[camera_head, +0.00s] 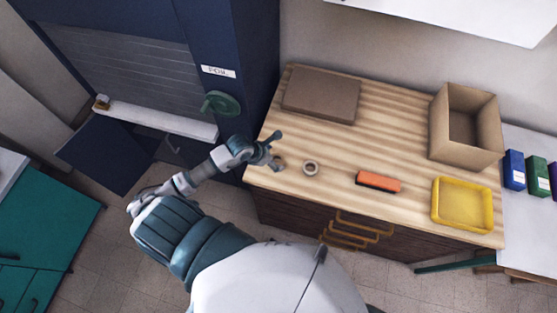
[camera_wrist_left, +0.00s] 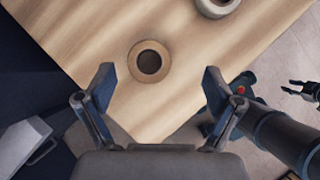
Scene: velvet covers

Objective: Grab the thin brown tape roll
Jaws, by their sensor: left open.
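The thin brown tape roll (camera_wrist_left: 149,46) lies flat near the corner of the wooden tabletop in the left wrist view, its dark hole facing up. It also shows in the head view (camera_head: 280,163), partly hidden by my left gripper. My left gripper (camera_head: 274,151) is over the tabletop's left edge. In the left wrist view its two fingers (camera_wrist_left: 158,88) are wide apart and empty, with the roll beyond and between them. A dark gripper, seemingly my right one (camera_wrist_left: 302,90), shows small at the right edge of that view; its jaw state is unclear.
A second, paler tape roll (camera_head: 310,168) lies just right of the brown one. An orange-and-black block (camera_head: 378,181), a yellow tray (camera_head: 462,226), an open cardboard box (camera_head: 438,125) and a flat brown board (camera_head: 320,95) are also on the table (camera_head: 405,115). A dark blue cabinet (camera_head: 235,40) stands left.

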